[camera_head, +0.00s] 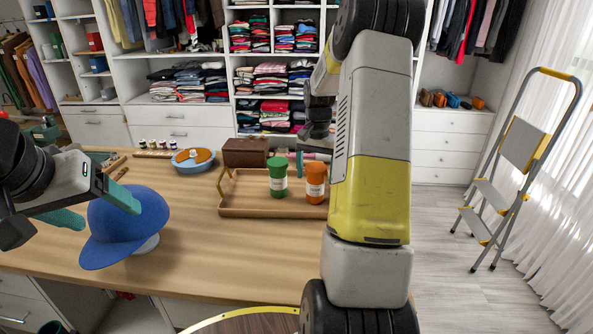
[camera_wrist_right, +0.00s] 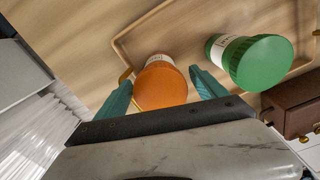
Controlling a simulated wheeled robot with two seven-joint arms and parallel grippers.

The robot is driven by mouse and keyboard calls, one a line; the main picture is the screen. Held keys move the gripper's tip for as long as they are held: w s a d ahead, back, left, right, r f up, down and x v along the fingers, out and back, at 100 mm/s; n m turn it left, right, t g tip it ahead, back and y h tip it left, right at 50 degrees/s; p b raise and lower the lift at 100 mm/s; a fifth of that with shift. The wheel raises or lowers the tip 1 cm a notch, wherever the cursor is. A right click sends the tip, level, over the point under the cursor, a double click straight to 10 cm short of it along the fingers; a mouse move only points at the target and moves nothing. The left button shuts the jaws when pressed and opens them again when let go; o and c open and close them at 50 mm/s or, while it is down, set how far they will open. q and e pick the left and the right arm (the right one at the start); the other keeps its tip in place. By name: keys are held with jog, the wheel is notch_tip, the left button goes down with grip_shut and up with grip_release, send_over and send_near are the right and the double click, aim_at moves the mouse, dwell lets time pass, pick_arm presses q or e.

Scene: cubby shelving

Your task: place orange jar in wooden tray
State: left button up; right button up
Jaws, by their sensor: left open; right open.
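The orange jar (camera_head: 315,186) with a white label stands upright inside the wooden tray (camera_head: 240,209), at its right end. In the right wrist view the orange jar (camera_wrist_right: 160,86) shows between the fingers of my right gripper (camera_wrist_right: 163,82), which is open; I cannot tell whether they touch it. In the head view my right arm partly hides this gripper and the tray's right end. The tray's rim also shows in the right wrist view (camera_wrist_right: 150,17). My left gripper (camera_head: 100,206) is open and empty beside the blue cap (camera_head: 125,225).
A green jar (camera_head: 277,178) stands in the tray left of the orange jar. A brown box (camera_head: 245,152) sits behind the tray. The table between cap and tray is clear.

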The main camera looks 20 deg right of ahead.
notch_tip(320, 180, up, 10)
jog(key=shift+s+a+r, duration=0.15)
jog(key=shift+r, duration=0.5)
jog(key=s+a+r+n+t, duration=0.2)
jog(key=s+a+r, duration=0.2)
jog(key=a+r, duration=0.1)
jog(key=s+a+r+n+t+y, duration=0.1)
jog(key=s+a+n+t, duration=0.1)
jog(key=s+a, duration=0.5)
jog(key=s+a+n+t+y, duration=0.1)
jog(key=s+a+n, duration=0.3)
jog(key=s, duration=1)
jog(key=a+t, duration=0.1)
jog(key=a, duration=0.2)
jog(key=shift+s+r+n, duration=0.2)
jog(key=shift+r+n, duration=0.1)
jog(key=shift+r, duration=0.1)
